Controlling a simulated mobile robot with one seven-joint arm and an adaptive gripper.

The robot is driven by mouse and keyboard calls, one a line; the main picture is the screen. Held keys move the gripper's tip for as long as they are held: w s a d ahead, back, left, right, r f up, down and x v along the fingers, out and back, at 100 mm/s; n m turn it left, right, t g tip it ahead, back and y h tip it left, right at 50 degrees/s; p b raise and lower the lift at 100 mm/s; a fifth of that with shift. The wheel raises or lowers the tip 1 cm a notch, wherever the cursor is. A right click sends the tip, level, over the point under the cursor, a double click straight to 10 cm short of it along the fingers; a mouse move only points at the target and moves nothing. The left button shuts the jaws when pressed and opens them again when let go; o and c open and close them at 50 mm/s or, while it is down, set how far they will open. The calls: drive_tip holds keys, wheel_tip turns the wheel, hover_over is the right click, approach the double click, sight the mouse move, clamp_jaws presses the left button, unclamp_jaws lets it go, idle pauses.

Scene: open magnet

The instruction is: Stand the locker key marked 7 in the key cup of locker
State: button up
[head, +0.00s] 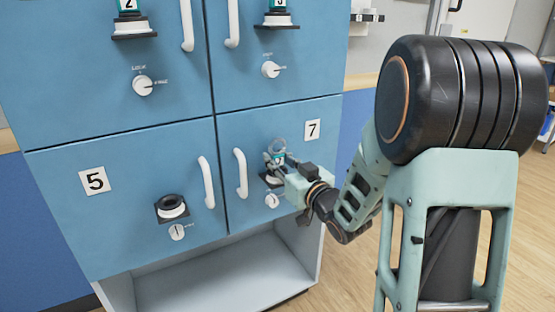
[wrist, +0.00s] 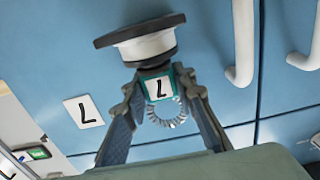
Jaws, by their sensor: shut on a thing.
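The locker key marked 7 (wrist: 157,86) has a green-edged tag and a coiled ring. It shows small in the head view (head: 274,157), upright, ring up, in front of locker 7. My gripper (wrist: 159,81) is shut on its tag, one finger on each side. The key cup of locker 7 (wrist: 148,46) is white on a dark bracket and appears upside down in the wrist view. The key's lower end meets the cup's dark rim; whether it is inside is hidden. In the head view my gripper (head: 280,164) partly covers this cup (head: 270,178).
Locker 7's number plate (head: 312,129) is right of the key. A white handle (head: 240,173) is left of it, and a white knob (head: 272,201) sits below the cup. Locker 5's cup (head: 172,205) is empty. The upper lockers' cups hold green-tagged items.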

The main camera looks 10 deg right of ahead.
drive_tip(key=shift+f, duration=0.15)
drive_tip(key=o, duration=1.1)
drive_tip(key=v, duration=0.7)
drive_tip(key=shift+s, duration=0.25)
